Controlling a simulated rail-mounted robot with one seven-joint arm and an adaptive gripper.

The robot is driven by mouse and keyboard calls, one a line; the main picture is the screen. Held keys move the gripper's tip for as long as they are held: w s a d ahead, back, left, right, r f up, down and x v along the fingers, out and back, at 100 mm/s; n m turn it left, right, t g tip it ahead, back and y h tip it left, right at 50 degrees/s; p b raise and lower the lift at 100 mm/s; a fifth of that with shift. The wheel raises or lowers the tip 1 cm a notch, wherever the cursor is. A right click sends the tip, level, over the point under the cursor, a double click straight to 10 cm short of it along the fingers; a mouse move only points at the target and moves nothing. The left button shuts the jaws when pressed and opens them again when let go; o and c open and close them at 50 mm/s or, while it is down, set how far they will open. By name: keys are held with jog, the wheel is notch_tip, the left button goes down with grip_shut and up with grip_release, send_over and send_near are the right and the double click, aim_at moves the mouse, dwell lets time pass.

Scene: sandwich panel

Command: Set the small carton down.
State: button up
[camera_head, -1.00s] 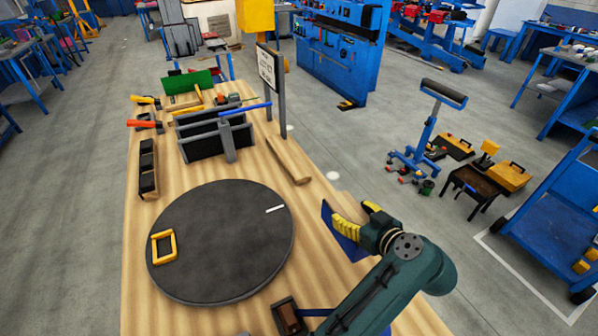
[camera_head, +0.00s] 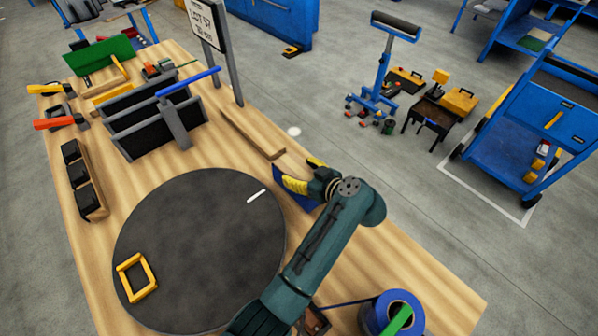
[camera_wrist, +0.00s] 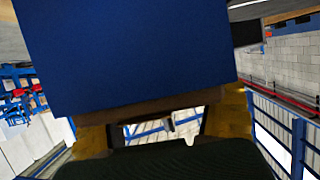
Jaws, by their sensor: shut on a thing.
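The small carton (camera_head: 290,199) shows as a blue flat-sided thing in my gripper (camera_head: 298,175). My gripper is shut on it with its yellow fingers and holds it over the right side of the wooden bench, just off the dark disc's right edge. In the wrist view the carton (camera_wrist: 150,55) fills the upper middle with a blue face and a brown lower edge. The yellow fingers (camera_wrist: 165,125) stand at both sides of its lower part. Its far side is hidden, and I cannot tell its height above the bench.
The dark round disc (camera_head: 205,240) bears a yellow square frame (camera_head: 150,268) and a white mark (camera_head: 256,196). A black three-part holder (camera_head: 84,180), a grey rack (camera_head: 152,118) and a wooden strip (camera_head: 252,135) stand around it. A blue roll (camera_head: 402,298) is at the front right.

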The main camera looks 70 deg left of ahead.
jog(key=shift+a, duration=0.1)
jog(key=o, duration=1.2)
jog(key=shift+f, duration=0.1)
jog(key=shift+o, duration=0.2)
jog(key=shift+w+d+r, duration=0.1)
jog(key=shift+d+r, duration=0.1)
jog(key=shift+r, duration=0.05)
jog(key=p+v, duration=0.1)
jog(key=v, duration=1)
jog(key=shift+d, duration=0.25)
jog(key=shift+w, duration=0.1)
